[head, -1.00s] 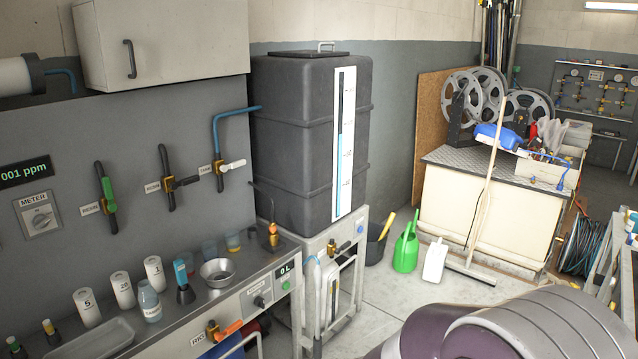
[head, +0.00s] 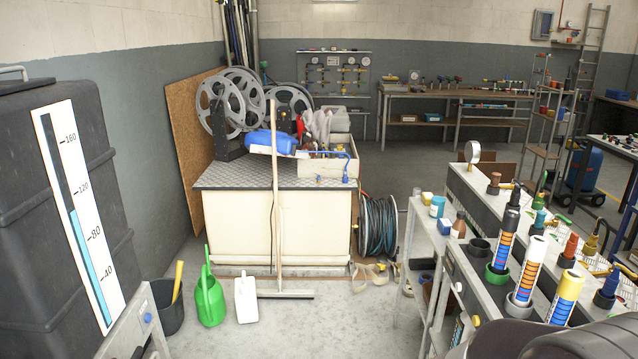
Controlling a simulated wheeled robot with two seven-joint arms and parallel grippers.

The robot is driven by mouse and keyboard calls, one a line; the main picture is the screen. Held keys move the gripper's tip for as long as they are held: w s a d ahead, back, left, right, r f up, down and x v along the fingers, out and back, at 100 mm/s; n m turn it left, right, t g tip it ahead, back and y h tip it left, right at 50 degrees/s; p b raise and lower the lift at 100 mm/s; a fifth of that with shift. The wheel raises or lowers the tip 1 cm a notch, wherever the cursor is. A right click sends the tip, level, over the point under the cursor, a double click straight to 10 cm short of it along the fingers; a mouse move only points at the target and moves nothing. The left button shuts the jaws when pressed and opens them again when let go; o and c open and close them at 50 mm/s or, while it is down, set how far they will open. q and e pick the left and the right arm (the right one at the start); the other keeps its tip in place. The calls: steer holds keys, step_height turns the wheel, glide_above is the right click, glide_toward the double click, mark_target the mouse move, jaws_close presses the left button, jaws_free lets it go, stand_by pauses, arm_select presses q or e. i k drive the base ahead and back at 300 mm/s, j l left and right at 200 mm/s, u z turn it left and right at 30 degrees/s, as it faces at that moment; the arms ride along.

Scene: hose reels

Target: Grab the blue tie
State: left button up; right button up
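I cannot make out a blue tie for certain. A hose reel (head: 378,228) with dark, partly bluish hose stands on the floor at the right end of the cream cabinet; any small tie on it is too small to tell. Pale straps (head: 372,274) lie on the floor in front of it. A white crate (head: 322,166) on the cabinet holds mixed items, with a bent blue tube (head: 350,160) at its right end. Neither of my grippers is in view; only a part of my own body shows at the bottom right.
The cream cabinet (head: 272,228) bears film-like reels (head: 243,100) and a blue bottle (head: 270,142). A fittings bench (head: 478,280) blocks the right, a dark tank (head: 60,200) the left.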

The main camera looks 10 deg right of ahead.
mark_target(421, 277)
steer(key=i+z, duration=0.2)
steer(key=i, duration=0.8)
steer(key=i+z, duration=0.15)
steer(key=i, duration=0.85)
steer(key=i+z, duration=0.5)
steer(key=i+j+z, duration=0.1)
steer(key=i+z, duration=0.4)
steer(key=i+j+z, duration=0.25)
steer(key=z, duration=0.2)
steer(key=i+j+z, duration=0.5)
steer(key=k+l, duration=0.05)
steer(key=k, duration=0.05)
